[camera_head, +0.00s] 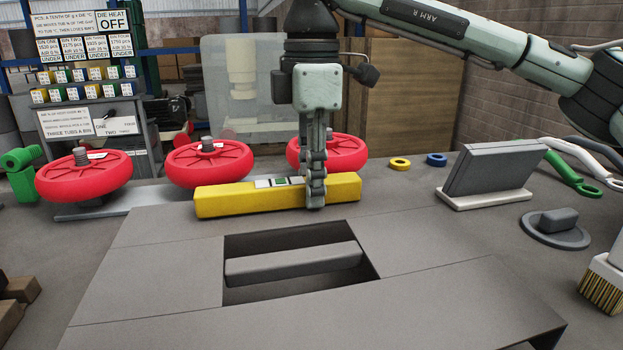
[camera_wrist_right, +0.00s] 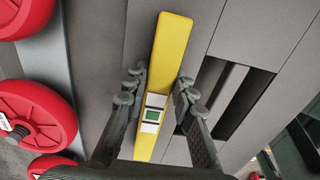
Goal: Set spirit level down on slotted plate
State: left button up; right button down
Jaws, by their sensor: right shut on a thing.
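The spirit level (camera_head: 235,201) is a yellow bar with a pale vial window and a green patch. It lies level across the picture, over the back edge of the grey slotted plate (camera_head: 165,265). My right gripper (camera_head: 316,198) points straight down with its fingers around the level, right of its middle. In the right wrist view the fingers (camera_wrist_right: 160,85) close on both sides of the level (camera_wrist_right: 170,45). I cannot tell whether the level touches the plate. The plate's rectangular opening, with a grey bar (camera_head: 290,264) across it, is in front of the level. My left gripper is not in view.
Several red handwheels (camera_head: 84,181) stand behind the level, one close behind the gripper. On the right are a grey block on a pale stand (camera_head: 490,170), a green wrench (camera_head: 570,174), a round grey lid (camera_head: 555,228) and a brush (camera_head: 604,283). The plate's front is clear.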

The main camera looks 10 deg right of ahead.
jog(key=shift+f, duration=0.2)
jog(key=c, duration=1.2)
grip_release()
jog(key=shift+o, duration=0.2)
jog(key=o, duration=1.2)
jog(key=shift+c, duration=0.2)
jog(key=shift+r, duration=0.2)
